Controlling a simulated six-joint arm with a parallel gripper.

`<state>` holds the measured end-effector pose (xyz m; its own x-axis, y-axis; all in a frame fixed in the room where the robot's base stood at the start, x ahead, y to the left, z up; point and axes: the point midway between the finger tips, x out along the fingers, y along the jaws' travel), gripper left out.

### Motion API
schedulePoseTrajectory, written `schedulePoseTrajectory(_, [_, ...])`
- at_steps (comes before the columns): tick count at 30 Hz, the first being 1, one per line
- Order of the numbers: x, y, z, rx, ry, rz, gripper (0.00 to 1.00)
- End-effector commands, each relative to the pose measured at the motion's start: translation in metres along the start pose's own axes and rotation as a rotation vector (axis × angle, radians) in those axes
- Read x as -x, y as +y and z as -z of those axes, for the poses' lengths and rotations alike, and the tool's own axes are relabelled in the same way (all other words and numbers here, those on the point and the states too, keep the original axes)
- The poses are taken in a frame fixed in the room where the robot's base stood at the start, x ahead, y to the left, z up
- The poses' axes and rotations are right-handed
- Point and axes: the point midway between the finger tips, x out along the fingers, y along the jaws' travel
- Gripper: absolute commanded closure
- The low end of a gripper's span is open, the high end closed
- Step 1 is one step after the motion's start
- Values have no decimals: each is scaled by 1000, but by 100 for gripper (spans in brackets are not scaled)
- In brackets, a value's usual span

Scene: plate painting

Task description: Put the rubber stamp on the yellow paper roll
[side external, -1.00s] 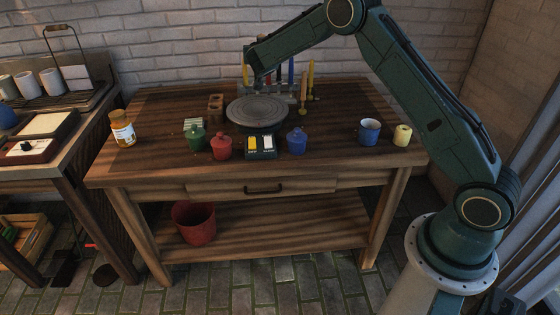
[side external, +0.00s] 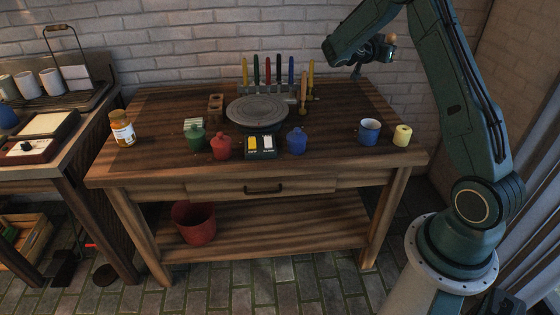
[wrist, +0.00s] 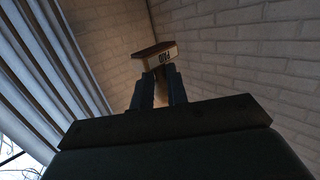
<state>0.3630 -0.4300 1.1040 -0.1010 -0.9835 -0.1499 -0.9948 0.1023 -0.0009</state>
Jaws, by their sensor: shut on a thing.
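The yellow paper roll (side external: 402,135) stands upright near the table's right end, beside the blue mug. My gripper (side external: 386,48) is raised high above the back right of the table, well above and behind the roll. In the wrist view my gripper (wrist: 158,88) is shut on the rubber stamp (wrist: 153,56). The stamp's handle is between the fingers, and its wider lettered base shows beyond the fingertips. In the side view the stamp is too small to make out clearly. The paper roll is not in the wrist view.
The blue mug (side external: 369,131) stands just left of the roll. A round turntable (side external: 257,111), a rack of upright tools and several coloured pots occupy the table's middle. A jar (side external: 122,128) stands at the left. The table's back right is clear.

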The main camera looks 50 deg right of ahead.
Motion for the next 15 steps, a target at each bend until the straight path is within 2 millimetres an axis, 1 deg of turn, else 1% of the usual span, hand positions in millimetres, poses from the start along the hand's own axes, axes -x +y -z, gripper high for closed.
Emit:
schedulePoseTrajectory(1, [-6,18,5,-8,1,-42,100])
schedulePoseTrajectory(6, [-17,58,14,-22,1,-139,100])
schedulePoseTrajectory(9, [-21,77,19,-30,1,-186,100])
schedulePoseTrajectory(15, [-26,106,25,-39,0,-255,100])
